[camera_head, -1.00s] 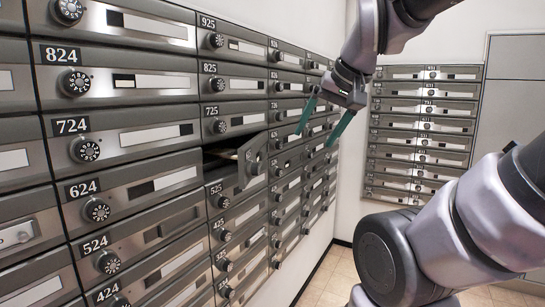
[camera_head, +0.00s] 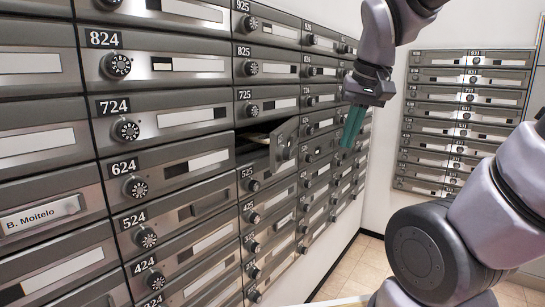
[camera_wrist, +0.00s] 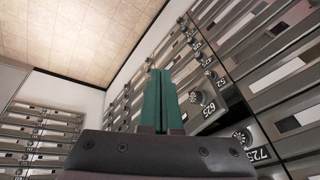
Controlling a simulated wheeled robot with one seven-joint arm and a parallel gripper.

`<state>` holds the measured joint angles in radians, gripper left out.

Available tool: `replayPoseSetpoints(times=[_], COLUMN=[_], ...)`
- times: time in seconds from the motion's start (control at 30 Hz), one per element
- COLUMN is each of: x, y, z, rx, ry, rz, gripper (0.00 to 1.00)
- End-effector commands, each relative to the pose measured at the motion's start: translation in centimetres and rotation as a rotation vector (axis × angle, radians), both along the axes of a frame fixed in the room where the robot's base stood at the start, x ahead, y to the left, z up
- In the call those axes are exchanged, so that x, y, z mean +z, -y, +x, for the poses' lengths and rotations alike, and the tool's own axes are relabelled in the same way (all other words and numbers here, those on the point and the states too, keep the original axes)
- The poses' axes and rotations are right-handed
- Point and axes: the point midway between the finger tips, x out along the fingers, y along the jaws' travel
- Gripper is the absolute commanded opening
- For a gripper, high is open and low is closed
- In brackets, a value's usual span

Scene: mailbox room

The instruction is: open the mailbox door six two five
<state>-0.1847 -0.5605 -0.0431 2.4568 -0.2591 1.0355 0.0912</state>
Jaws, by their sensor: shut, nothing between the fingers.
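Mailbox door 625 (camera_head: 286,143) stands swung out from the cabinet, with a dark gap (camera_head: 252,141) behind it, between the 725 and 525 doors. It also shows in the wrist view (camera_wrist: 205,101) with its number plate and dial, right of my fingers. My gripper (camera_head: 350,142) has two green fingers pressed together and empty. In the head view it appears to the right of the open door and apart from it. The fingers also show shut in the wrist view (camera_wrist: 160,75).
The mailbox cabinet (camera_head: 150,88) fills the left side, its other visible doors closed. A second mailbox bank (camera_head: 465,110) hangs on the far wall. Tiled floor (camera_head: 355,265) is clear between them.

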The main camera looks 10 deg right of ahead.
Motion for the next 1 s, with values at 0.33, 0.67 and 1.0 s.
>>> replayPoseSetpoints(times=[0.33, 0.67, 1.0], x=[-7.4, -10.1, -11.5], y=[-1.0, -8.1, -20.0], z=[3.7, 10.1, 12.3], rx=[0.236, 0.424, 0.558], ry=[-0.348, -0.189, 0.260], rz=[-0.590, -1.296, -1.707], gripper=[0.00, 0.00, 0.00])
